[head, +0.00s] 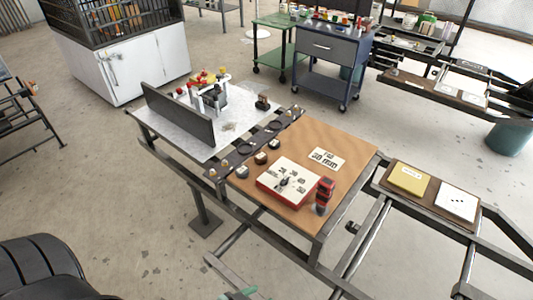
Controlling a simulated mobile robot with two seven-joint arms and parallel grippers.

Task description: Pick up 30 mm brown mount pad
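Neither of my grippers shows in the head view. Three small dark blocks with pale tops stand in a row on the wooden table top, a near one (242,172), a middle one (260,158) and a far one (274,144). They are too small to tell which, if any, is the 30 mm brown mount pad. A white card (326,159) with dark print, seemingly "30 mm", lies flat to their right. A red-edged white box (289,182) with dark markings and a small dark item on top lies in front of the card.
A red and black upright object (324,194) stands by the box's right side. A dark strip with rings and small knobs (275,125) runs along the table's left edge. Beyond it is a grey plate (228,140) with an upright dark panel (178,117). The wooden top's right part is clear.

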